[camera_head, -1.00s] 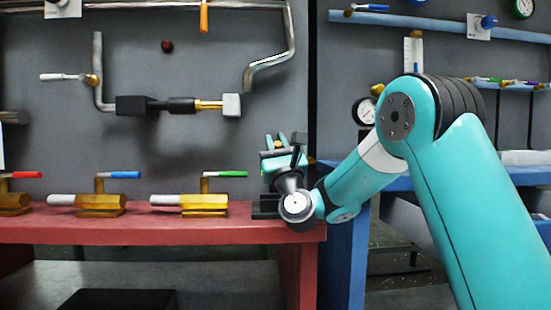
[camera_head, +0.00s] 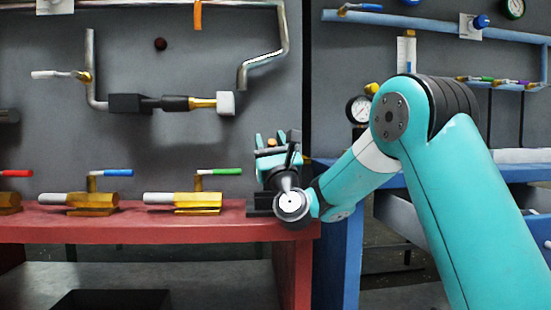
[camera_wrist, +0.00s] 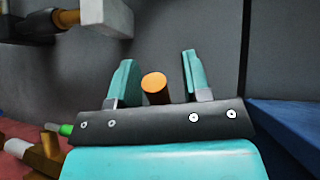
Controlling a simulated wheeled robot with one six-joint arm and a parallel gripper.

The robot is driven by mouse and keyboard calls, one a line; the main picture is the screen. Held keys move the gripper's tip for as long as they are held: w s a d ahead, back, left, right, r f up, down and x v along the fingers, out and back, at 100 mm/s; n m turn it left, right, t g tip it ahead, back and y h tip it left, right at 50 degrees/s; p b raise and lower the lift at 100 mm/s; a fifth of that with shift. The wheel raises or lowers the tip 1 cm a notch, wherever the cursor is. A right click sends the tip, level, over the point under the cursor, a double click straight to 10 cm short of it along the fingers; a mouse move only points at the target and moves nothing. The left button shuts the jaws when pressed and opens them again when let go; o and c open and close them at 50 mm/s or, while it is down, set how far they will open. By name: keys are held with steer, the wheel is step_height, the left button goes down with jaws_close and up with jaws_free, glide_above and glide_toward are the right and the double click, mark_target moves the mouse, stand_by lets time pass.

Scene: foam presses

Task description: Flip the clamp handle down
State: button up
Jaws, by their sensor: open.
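The clamp handle's orange end (camera_wrist: 155,82) shows between the two teal fingers of my gripper (camera_wrist: 158,68) in the wrist view. A gap shows on each side of it, and the fingers are open. In the head view my gripper (camera_head: 269,141) is at the right end of the red bench, fingers pointing up and away, with a small orange spot (camera_head: 272,143) between them. A dark clamp base (camera_head: 258,203) sits on the bench, mostly hidden behind my wrist. The handle looks upright, but its lower part is hidden.
The red bench (camera_head: 150,230) holds brass valves with a green (camera_head: 226,171), a blue (camera_head: 119,173) and a red (camera_head: 16,173) handle, left of my gripper. A grey wall with pipes (camera_head: 262,55) rises behind. A blue bench (camera_head: 342,250) stands at the right.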

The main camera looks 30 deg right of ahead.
steer(key=b+v, duration=1.6)
steer(key=v, duration=0.1)
steer(key=shift+s+f, duration=0.1)
steer(key=shift+f, duration=0.05)
steer(key=shift+c, duration=0.2)
